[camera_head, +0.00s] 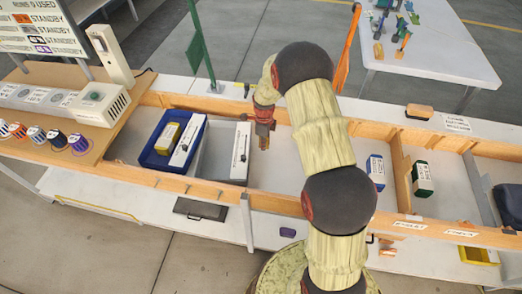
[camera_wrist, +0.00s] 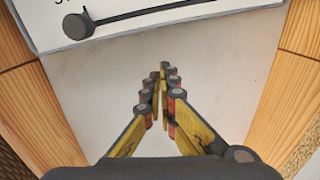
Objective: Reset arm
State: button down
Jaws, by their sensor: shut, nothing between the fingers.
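My gripper (camera_head: 264,143) hangs over the wood-walled bench, just right of the grey tray area. In the wrist view my gripper (camera_wrist: 162,78) has its yellow fingers together at the tips with nothing between them. Below it is a bare pale surface (camera_wrist: 90,90). A white box with a black rod-like mark (camera_wrist: 170,12) lies just beyond the fingertips, apart from them. In the head view a similar white box (camera_head: 240,153) lies left of my gripper. My arm hides part of the bench's middle.
Wooden walls (camera_wrist: 45,110) flank the gripper. A blue tray (camera_head: 150,160) holds a yellow box and a white box. A blue box (camera_head: 376,172) and a green box (camera_head: 422,180) stand to the right. A pale device with a green button (camera_head: 95,104) stands left. Bare bench floor shows right of the gripper.

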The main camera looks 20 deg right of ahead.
jog(key=shift+s+r+p, duration=0.1)
jog(key=shift+r+p, duration=0.3)
jog(key=shift+r, duration=2)
jog(key=s+a+f+n+g, duration=0.1)
jog(key=s+n, duration=0.4)
jog(key=n, duration=0.3)
jog(key=s+a+r+n+t, duration=0.2)
jog(key=s+a+r+n, duration=0.2)
jog(key=s+r, duration=0.5)
jog(key=s+a+r+n+t, duration=0.2)
jog(key=s+r+n, duration=0.5)
jog(key=r, duration=0.8)
jog(key=s+a+r+n+t, duration=0.2)
jog(key=s+a+r+n, duration=0.3)
jog(key=s+r, duration=0.5)
notch_tip(320, 180, up, 2)
jog(key=shift+s+a+n+t, duration=0.3)
jog(key=shift+s+a+n, duration=0.1)
jog(key=shift+n, duration=0.3)
